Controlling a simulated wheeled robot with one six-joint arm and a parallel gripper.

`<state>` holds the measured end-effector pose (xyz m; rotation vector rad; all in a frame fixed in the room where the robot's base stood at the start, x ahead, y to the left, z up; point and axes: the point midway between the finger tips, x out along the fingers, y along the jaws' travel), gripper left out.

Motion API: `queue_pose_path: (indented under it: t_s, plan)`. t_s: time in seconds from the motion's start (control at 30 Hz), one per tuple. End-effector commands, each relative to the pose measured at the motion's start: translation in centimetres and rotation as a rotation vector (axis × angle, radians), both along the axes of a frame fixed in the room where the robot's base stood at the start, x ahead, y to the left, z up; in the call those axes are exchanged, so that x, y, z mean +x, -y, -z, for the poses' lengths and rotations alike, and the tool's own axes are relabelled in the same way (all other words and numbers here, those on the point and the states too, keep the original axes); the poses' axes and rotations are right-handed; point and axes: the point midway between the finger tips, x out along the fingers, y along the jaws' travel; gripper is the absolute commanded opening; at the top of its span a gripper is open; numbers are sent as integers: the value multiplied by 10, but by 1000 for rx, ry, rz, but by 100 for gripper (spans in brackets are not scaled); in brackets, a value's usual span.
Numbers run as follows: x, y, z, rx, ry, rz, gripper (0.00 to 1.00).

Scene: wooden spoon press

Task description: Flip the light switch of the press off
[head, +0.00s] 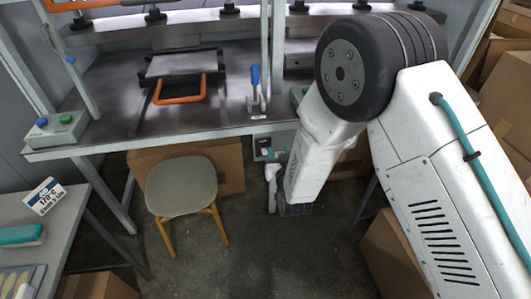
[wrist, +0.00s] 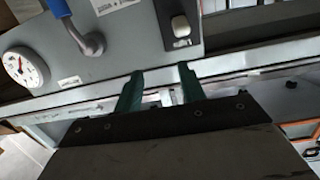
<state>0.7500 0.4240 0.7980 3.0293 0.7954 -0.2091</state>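In the wrist view a grey panel (wrist: 140,40) carries a switch (wrist: 181,28) with a pale rocker on a dark plate. I take it for the light switch; its label is too small to read, and I cannot tell its position. My gripper (wrist: 160,69) points toward the panel's lower edge. Its two green fingers are apart with nothing between them. The switch lies just beyond the right fingertip, with no clear contact. In the head view the panel is a small box (head: 261,147) under the press table's front edge, partly hidden by my arm.
The panel also holds a round gauge (wrist: 24,68) and a blue-handled lever (wrist: 84,34). The press table (head: 110,115) stands above. A stool (head: 181,187) is left of my arm, and cardboard boxes (head: 395,250) are at right. Dark floor between is open.

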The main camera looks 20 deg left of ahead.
Motion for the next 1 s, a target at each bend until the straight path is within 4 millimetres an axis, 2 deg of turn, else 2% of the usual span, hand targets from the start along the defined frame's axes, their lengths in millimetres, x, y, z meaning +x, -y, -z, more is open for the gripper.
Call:
queue_pose_path:
  t_s: [0.03,0.1,0.2,0.3,0.37,0.7,1.0]
  plan:
    - [-12,-8,17,5,29,-14,40]
    - [-23,-13,29,18,70,-23,40]
    - [-33,-18,39,31,108,-32,40]
    - [-35,-21,43,38,126,-36,40]
    - [-30,-24,43,40,129,-36,40]
    - [15,-50,43,41,130,-35,40]
    - [29,-60,43,38,127,-36,40]
